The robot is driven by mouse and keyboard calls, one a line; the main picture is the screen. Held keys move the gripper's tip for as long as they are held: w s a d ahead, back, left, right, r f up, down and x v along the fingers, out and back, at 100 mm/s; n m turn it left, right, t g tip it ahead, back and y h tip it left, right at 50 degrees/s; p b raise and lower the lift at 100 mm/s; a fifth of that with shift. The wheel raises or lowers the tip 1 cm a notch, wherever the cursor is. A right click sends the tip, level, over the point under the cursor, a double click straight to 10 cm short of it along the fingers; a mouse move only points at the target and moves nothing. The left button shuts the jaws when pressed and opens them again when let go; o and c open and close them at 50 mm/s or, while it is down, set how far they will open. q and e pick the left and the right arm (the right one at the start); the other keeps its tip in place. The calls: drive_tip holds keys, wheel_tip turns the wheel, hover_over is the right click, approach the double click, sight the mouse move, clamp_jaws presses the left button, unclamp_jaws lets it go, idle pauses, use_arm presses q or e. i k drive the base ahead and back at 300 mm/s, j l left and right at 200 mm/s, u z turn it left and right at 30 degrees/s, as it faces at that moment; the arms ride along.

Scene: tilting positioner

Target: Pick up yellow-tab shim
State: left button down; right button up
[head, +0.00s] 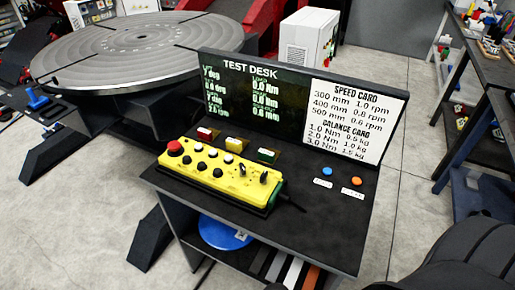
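The yellow-tab shim (234,144) appears as a small dark piece with a yellow and white tab at the back of the test desk (325,229). It sits between a similar red-tab piece (206,133) on its left and a green-tab piece (267,155) on its right. The yellow control box (222,178) lies just in front of the three and partly hides their lower parts. Neither of my grippers shows in the head view; only a dark arm part of mine seems to fill the lower right corner.
The display panel (240,95) and white card (354,119) stand upright behind the shims. An orange and a blue button sit at the desk's right. A round slotted table (140,48) is at the back left. The desk's front right is bare.

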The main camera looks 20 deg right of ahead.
sight(237, 145)
drive_tip(key=j+z, duration=0.15)
drive_tip(key=z, duration=0.2)
drive_tip(key=i+j+z, duration=0.1)
drive_tip(key=z, duration=0.25)
drive_tip(key=j+z, duration=0.35)
drive_tip(key=l, duration=0.1)
